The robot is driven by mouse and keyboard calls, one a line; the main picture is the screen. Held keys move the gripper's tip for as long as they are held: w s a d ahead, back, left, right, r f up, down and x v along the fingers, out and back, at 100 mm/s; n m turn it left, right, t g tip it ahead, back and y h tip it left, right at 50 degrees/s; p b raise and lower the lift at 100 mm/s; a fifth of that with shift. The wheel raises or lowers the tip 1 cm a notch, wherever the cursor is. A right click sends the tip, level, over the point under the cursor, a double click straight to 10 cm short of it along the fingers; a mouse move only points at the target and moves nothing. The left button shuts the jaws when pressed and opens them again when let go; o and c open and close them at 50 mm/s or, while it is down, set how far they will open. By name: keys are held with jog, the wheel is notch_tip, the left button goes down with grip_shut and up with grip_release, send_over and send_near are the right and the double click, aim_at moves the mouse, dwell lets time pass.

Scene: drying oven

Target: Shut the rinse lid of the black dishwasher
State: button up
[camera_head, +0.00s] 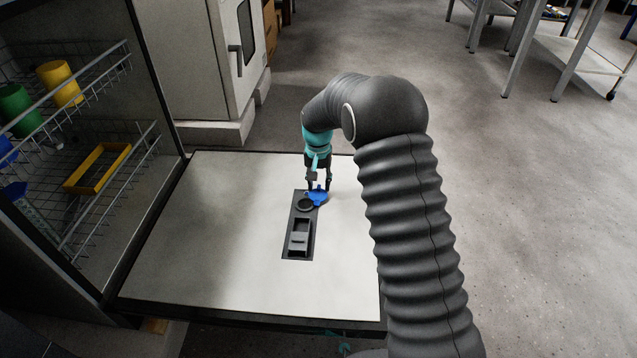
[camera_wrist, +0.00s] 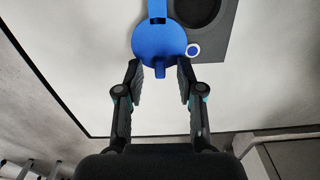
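The blue rinse lid (camera_head: 316,198) stands open at the far end of the dark dispenser panel (camera_head: 291,248) on the dishwasher's lowered door (camera_head: 220,230). The dark round rinse opening (camera_head: 306,205) beside it is uncovered. In the wrist view the round lid (camera_wrist: 158,42) shows its small tab toward my gripper (camera_wrist: 159,70). My fingers are apart, one on each side of the tab, with visible gaps and nothing held. In the head view my gripper (camera_head: 319,187) is at the lid, low over the door. Contact with the lid cannot be told.
The dishwasher's wire racks (camera_head: 95,75) at left hold a green cup (camera_head: 18,108), a yellow cup (camera_head: 59,83) and a yellow tray (camera_head: 97,167). A pale cabinet (camera_head: 185,60) stands behind the door. The floor (camera_head: 530,190) at right is clear.

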grip_shut()
